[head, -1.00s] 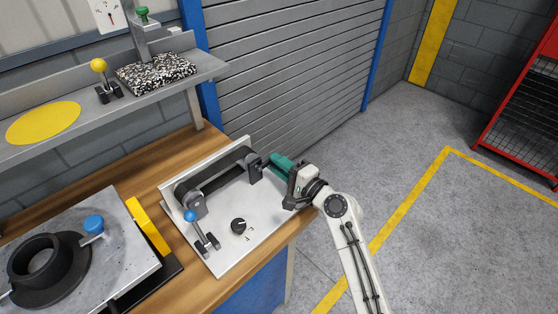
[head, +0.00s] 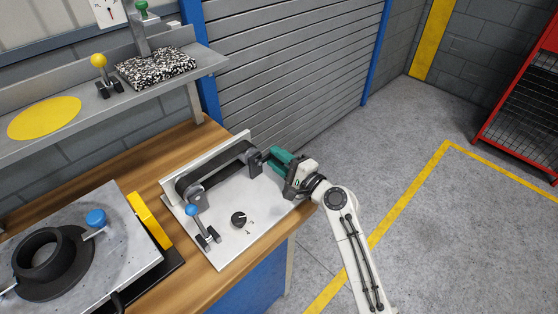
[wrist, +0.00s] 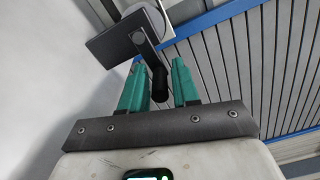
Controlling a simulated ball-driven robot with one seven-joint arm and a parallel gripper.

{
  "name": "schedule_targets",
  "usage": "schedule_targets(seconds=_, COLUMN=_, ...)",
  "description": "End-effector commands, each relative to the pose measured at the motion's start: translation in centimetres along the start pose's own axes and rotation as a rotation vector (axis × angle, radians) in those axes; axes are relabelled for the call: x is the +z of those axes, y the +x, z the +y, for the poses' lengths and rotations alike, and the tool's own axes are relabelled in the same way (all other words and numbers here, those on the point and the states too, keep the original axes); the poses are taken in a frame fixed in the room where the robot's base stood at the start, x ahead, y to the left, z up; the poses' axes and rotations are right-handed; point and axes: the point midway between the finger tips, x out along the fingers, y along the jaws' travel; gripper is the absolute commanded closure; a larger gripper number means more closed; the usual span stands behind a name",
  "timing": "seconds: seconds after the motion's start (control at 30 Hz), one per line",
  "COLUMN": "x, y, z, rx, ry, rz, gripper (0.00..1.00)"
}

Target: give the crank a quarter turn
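The crank shows in the wrist view as a dark arm (wrist: 147,46) hanging from a bracket, with a black handle (wrist: 159,84) at its end. My gripper (wrist: 158,70) has two green fingers, one on each side of this handle. Narrow gaps show between the handle and both fingers, so it looks open around the handle. In the head view my gripper (head: 268,154) reaches in from the right at the far right end of a belt unit (head: 225,168) on a light plate (head: 228,248). The crank is mostly hidden there by the fingers and bracket.
A blue-knobbed lever (head: 192,210) and a black dial (head: 238,219) sit on the plate's near part. A fixture with a black ring (head: 40,255) and yellow bar (head: 150,222) stands left. A shelf (head: 120,98) is above.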

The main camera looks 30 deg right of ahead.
Motion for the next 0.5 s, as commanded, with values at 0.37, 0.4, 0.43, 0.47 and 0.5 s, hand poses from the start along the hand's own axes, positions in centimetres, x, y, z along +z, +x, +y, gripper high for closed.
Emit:
schedule_targets(seconds=0.37, x=-0.2, y=-0.3, z=0.4, rx=0.006, ry=0.000, rz=0.005, gripper=0.58)
schedule_targets(seconds=0.4, x=-0.3, y=-0.5, z=0.5, rx=0.007, ry=0.000, rz=0.005, gripper=0.58)
schedule_targets(seconds=0.43, x=-0.3, y=-0.8, z=0.5, rx=0.007, ry=0.000, rz=0.006, gripper=0.58)
schedule_targets(seconds=0.47, x=-0.3, y=-1.1, z=0.5, rx=0.007, ry=0.000, rz=0.006, gripper=0.58)
schedule_targets(seconds=0.5, x=-0.3, y=-1.6, z=0.6, rx=0.008, ry=0.000, rz=0.006, gripper=0.58)
